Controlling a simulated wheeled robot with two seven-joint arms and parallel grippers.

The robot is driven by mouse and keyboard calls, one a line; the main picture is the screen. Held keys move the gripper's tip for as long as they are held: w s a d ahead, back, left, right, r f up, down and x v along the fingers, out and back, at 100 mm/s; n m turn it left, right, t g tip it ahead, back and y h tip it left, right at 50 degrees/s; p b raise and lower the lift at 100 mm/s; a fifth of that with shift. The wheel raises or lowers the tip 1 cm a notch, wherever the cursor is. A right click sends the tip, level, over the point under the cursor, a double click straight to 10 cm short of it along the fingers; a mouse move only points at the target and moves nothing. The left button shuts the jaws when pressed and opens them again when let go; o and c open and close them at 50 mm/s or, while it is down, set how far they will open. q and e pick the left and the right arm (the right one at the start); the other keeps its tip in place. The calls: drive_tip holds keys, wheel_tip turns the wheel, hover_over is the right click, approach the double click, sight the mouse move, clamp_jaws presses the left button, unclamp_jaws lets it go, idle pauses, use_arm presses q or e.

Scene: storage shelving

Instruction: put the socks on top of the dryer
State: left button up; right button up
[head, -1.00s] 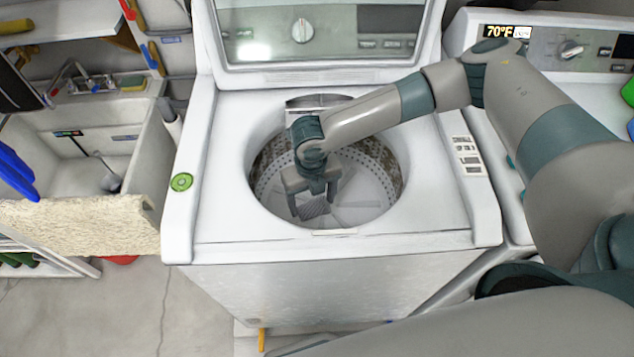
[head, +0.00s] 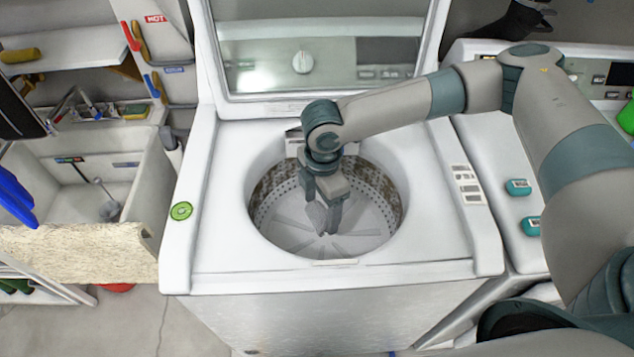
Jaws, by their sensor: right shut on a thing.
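The washer (head: 215,200) stands in the middle with its lid up and its round drum open. My right gripper (head: 326,229) points down inside the drum opening. It is shut on a small grey piece of cloth, which looks like the socks (head: 317,215); the fingers hide part of it. I cannot tell whether the cloth still touches the drum floor. The dryer (head: 497,195) is the white machine to the right of the washer, partly hidden behind my right arm. My left gripper is not in view.
Two small teal objects (head: 518,187) (head: 532,226) lie on the dryer top near its left edge. A green object (head: 627,116) is at the far right. A sink (head: 70,190) is on the left. The raised washer lid (head: 310,95) stands behind the drum.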

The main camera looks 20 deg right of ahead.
drive_tip(key=r+m, duration=0.1)
drive_tip(key=m, duration=0.2)
drive_tip(key=d+r+m, duration=0.1)
drive_tip(key=r+m, duration=0.1)
drive_tip(key=s+r+m, duration=0.1)
drive_tip(key=r+m, duration=0.1)
drive_tip(key=m, duration=0.1)
drive_tip(key=shift+s+d+r+m, duration=0.1)
drive_tip(key=shift+d+r+m, duration=0.15)
drive_tip(key=shift+m, duration=0.05)
wheel_tip(320, 180, up, 6)
drive_tip(key=s+d+m, duration=0.2)
drive_tip(key=m, duration=0.9)
drive_tip(key=shift+s+d+r, duration=0.2)
drive_tip(key=shift+s, duration=0.05)
